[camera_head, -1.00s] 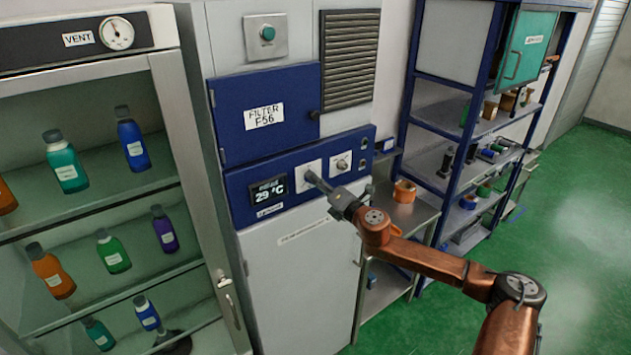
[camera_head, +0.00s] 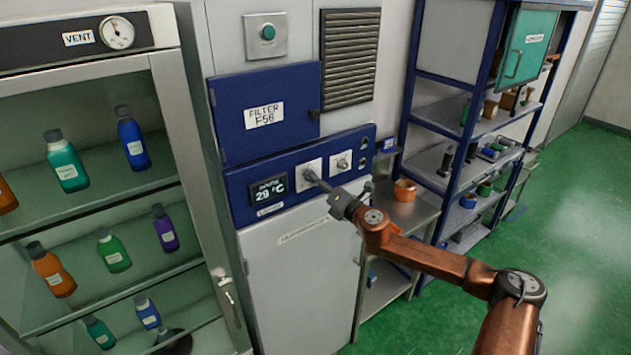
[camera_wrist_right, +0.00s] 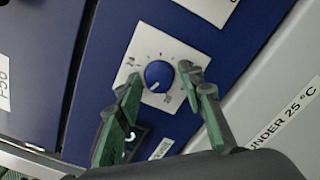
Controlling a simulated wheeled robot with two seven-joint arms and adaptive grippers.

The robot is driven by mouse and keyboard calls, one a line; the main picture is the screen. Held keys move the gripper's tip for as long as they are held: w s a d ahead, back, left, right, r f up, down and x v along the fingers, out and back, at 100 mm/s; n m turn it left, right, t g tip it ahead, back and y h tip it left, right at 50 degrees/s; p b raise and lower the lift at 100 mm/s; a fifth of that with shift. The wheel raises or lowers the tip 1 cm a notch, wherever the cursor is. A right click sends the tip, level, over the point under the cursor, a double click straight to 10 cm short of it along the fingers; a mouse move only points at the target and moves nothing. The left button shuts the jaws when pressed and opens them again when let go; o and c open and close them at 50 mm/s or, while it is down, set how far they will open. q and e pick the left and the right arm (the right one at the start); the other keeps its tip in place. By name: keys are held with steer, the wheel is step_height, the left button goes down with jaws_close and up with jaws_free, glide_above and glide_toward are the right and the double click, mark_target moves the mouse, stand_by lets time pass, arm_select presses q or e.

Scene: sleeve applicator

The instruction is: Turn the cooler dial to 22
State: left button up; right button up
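The cooler's blue control panel (camera_head: 232,197) has a display (camera_head: 268,190) that appears to read 29 °C. To its right is a dial on a white square plate (camera_head: 301,167), mostly covered by my right gripper (camera_head: 309,176) in the head view. In the right wrist view the round blue dial (camera_wrist_right: 158,75) shows on its white plate with scale marks around it. My right gripper (camera_wrist_right: 160,75) has its green-padded fingers spread on either side of the dial, with gaps visible. Whether the fingertips reach its depth is unclear. My left gripper is not in view.
A second small knob (camera_head: 341,161) sits right of the dial. A blue filter door (camera_head: 290,120) is above the panel. A glass-fronted cabinet (camera_head: 165,95) with bottles stands left. A steel side table (camera_head: 412,215) with an orange roll and a blue shelf rack (camera_head: 462,150) stand right.

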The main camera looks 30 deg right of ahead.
steer(key=shift+o, duration=0.5)
steer(key=s+d, duration=0.1)
steer(key=s, duration=1.1)
stand_by(0.5)
